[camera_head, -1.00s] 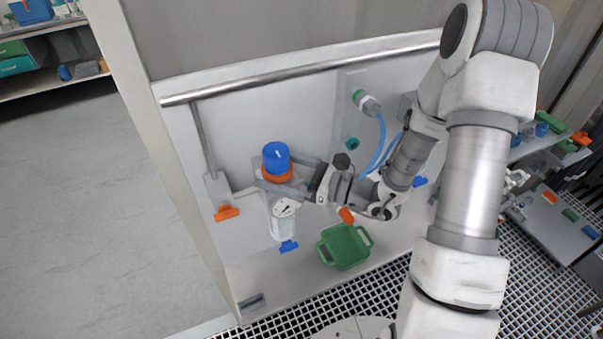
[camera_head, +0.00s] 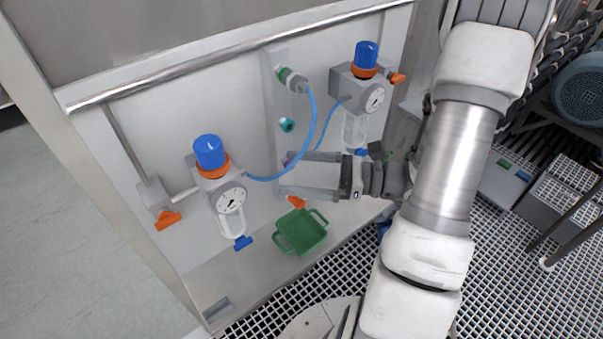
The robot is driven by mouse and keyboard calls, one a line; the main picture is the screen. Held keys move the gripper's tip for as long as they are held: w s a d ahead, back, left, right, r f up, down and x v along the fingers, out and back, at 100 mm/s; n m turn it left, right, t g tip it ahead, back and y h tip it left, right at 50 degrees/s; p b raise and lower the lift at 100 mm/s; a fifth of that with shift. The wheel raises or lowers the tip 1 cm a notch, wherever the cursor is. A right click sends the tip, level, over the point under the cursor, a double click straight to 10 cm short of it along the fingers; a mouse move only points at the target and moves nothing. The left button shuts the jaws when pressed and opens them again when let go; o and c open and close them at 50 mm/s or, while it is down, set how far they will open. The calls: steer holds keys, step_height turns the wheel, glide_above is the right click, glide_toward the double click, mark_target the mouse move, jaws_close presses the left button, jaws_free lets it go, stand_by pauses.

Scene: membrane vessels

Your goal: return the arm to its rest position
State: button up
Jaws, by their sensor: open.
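My gripper (camera_head: 285,172) is open, its two fingers pointing left with nothing between them but the panel behind. It is in front of the white panel, right of the left regulator (camera_head: 211,180) and apart from it. My arm (camera_head: 440,160) rises along the right of the view and is bent, with the forearm hiding part of the panel's right end. The left regulator has a blue knob, an orange ring, a round gauge and a clear bowl.
A second regulator (camera_head: 357,92) is on the panel above my gripper. A blue hose (camera_head: 313,118) runs close behind the fingers. A green tray (camera_head: 301,232) sits on the ledge below. An orange valve handle (camera_head: 168,220) is at left. Grating (camera_head: 530,240) covers the floor at right.

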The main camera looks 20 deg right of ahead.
steer(key=shift+s+d, duration=0.2)
steer(key=shift+d, duration=0.1)
